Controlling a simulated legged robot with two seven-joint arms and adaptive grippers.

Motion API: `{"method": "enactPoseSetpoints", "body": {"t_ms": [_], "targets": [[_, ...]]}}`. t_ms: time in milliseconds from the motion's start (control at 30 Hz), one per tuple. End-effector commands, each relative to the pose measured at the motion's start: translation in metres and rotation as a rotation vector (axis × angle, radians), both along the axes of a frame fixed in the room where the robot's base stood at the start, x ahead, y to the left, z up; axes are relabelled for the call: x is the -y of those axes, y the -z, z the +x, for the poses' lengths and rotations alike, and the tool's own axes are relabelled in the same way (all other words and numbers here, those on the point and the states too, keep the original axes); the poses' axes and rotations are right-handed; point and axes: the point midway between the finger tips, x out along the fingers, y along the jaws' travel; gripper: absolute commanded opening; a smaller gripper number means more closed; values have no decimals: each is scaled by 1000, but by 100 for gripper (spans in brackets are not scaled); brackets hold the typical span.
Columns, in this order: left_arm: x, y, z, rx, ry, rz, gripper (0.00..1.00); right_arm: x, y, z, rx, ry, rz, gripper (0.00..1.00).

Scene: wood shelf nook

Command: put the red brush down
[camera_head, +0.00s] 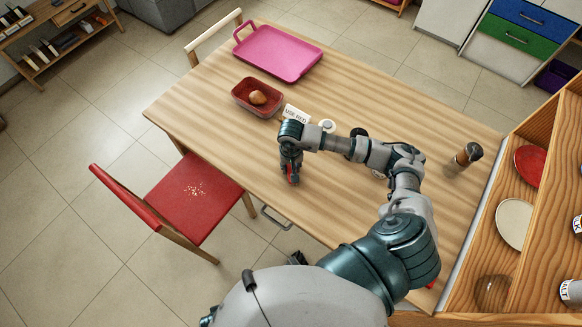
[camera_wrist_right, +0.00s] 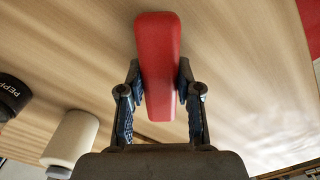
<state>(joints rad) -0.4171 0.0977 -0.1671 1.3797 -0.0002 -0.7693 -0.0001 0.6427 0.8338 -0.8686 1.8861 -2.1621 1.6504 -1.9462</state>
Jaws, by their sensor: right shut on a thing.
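The red brush (camera_wrist_right: 157,55) is between the fingers of my right gripper (camera_wrist_right: 158,88), which is shut on it. In the wrist view its smooth red body points away from the gripper, over the wooden table. In the head view my right gripper (camera_head: 291,170) points down near the table's front edge, and a little red of the brush (camera_head: 293,179) shows at its fingers. I cannot tell whether the brush touches the table (camera_head: 380,215). My left gripper is not in view.
A red bin (camera_head: 236,98) with a brown item inside and a white sign (camera_head: 296,114) stand behind the gripper. A pink tray (camera_head: 277,55) lies further back. A red chair (camera_head: 195,197) with crumbs stands at the front. A shaker (camera_head: 467,155) stands right.

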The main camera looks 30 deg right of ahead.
Motion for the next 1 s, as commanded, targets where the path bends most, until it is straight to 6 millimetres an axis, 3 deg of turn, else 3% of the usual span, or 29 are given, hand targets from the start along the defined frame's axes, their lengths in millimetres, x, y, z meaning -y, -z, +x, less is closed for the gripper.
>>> {"method": "enactPoseSetpoints", "body": {"t_ms": [333, 367, 433, 467, 800, 1000], "targets": [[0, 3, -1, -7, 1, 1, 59, 0, 8, 0, 2, -1, -1, 0], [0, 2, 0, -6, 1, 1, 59, 0, 8, 0, 1, -1, 0, 39], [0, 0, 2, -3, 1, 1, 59, 0, 7, 0, 1, -1, 0, 56], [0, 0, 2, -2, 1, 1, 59, 0, 7, 0, 1, -1, 0, 59], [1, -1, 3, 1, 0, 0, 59, 0, 5, 0, 2, 0, -1, 59], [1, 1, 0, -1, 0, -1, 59, 1, -26, 1, 6, -1, -1, 59]]}}
